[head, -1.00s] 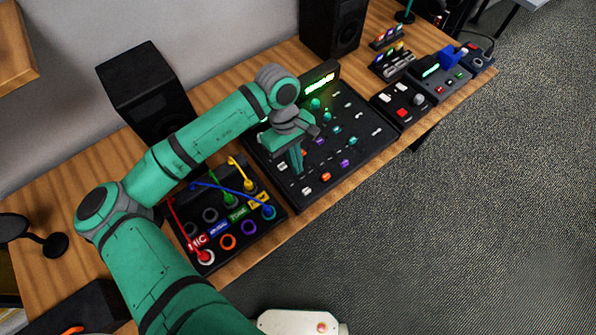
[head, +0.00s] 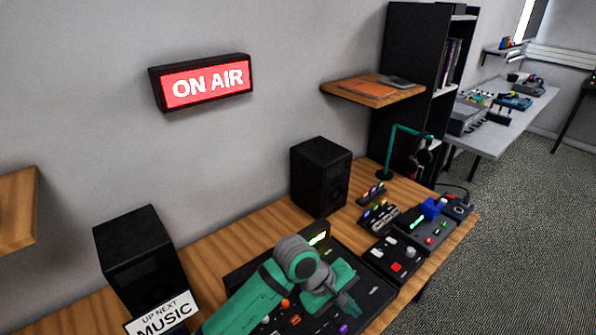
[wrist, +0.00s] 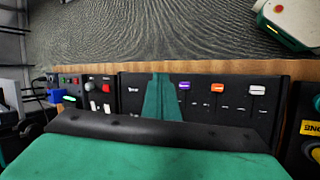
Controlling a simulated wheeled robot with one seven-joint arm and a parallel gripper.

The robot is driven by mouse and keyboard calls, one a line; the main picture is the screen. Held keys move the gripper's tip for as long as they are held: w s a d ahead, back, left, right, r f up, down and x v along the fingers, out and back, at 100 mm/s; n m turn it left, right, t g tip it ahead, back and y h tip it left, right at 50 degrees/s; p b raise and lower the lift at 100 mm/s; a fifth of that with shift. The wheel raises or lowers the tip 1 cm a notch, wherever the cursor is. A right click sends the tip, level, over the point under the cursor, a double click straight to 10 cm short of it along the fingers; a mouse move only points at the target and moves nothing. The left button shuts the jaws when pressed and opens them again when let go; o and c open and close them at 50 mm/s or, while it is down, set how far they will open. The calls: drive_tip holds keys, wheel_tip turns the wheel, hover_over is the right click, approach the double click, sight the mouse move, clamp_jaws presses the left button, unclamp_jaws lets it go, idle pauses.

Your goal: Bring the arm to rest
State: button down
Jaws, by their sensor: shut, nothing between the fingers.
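My gripper (head: 350,304) is over the black mixer (head: 376,290) in the head view, angled down to the right. In the wrist view, my gripper's green fingers (wrist: 160,92) are together with nothing between them. The mixer's edge, with purple, orange and white knobs, shows behind them (wrist: 236,108). My arm is bent above the desk. The cable panel is outside the head view; a dark box with a yellow label (wrist: 311,128) shows partly at the wrist view's right edge.
Black speakers (head: 321,178) and (head: 139,258) stand along the wall. A "MUSIC" card (head: 163,314) is at lower left. Open floor (head: 520,235) lies to the right.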

drive_tip(key=w+d+r+n+t+h, duration=0.1)
drive_tip(key=w+d+r+t+h, duration=0.1)
drive_tip(key=d+r+t+h, duration=0.4)
drive_tip(key=w+d+r+t+h, duration=0.15)
drive_tip(key=d+r+t, duration=0.25)
drive_tip(key=d, duration=0.5)
drive_tip(key=s+a+f+n+t+y, duration=0.3)
drive_tip(key=s+a+f+t+y, duration=0.3)
drive_tip(key=s+a+f+y, duration=0.8)
drive_tip(key=s+a+f+m, duration=0.1)
drive_tip(key=s+a+m, duration=0.3)
drive_tip(key=s+a, duration=0.3)
drive_tip(key=s+a+f+m+g, duration=0.1)
drive_tip(key=s+a+m, duration=0.4)
drive_tip(key=s, duration=0.9)
drive_tip(key=shift+a+f, duration=0.15)
drive_tip(key=shift+a, duration=0.9)
drive_tip(key=shift+w, duration=0.1)
